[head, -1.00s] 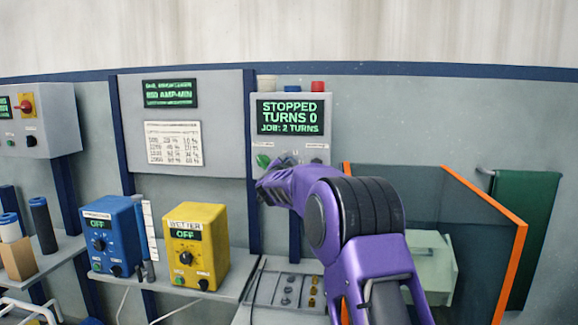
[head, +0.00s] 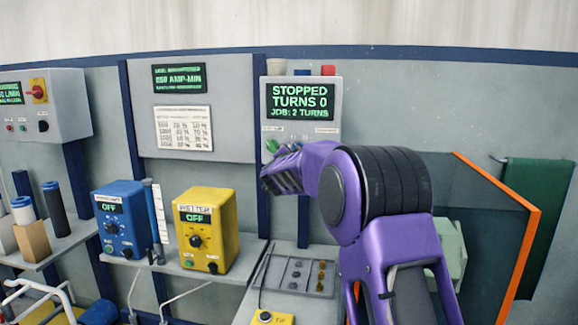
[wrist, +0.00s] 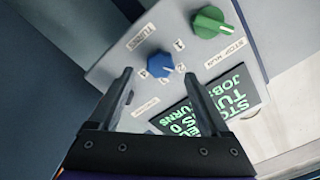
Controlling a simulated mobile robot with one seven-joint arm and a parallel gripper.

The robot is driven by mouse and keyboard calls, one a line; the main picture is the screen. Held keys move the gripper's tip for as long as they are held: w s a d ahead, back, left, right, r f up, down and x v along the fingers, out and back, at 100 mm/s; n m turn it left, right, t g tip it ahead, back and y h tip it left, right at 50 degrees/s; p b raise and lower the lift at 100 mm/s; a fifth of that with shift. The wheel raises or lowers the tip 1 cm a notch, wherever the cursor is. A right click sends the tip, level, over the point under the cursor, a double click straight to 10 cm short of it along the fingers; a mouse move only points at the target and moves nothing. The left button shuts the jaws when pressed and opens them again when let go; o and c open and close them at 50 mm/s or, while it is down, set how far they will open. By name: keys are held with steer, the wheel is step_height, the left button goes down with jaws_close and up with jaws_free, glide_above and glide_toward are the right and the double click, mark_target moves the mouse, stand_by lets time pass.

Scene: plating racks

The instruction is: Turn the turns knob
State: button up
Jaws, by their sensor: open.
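The grey control box (head: 333,118) hangs on the back wall in the head view. Its display (head: 300,102) reads "STOPPED", "TURNS 0", "JOB: 2 TURNS". In the wrist view the box face (wrist: 110,66) appears tilted. The blue knob (wrist: 158,62) is beside the "TURNS" label, with numbers near it. The green knob (wrist: 209,22) is beside the "STOP RUN" label. My gripper (wrist: 158,73) is open, its fingertips to either side of the blue knob in the picture; contact is not clear. In the head view my arm and gripper hide the blue knob.
A blue unit (head: 120,210) and a yellow unit (head: 206,240), both reading "OFF", stand on the shelf at left. An orange-edged clear panel (head: 490,215) stands right of my arm. A tray (head: 275,277) of small parts lies below the box.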

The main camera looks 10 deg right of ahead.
steer(key=b+v, duration=0.1)
steer(key=v, duration=1.3)
steer(key=shift+w+r, duration=0.1)
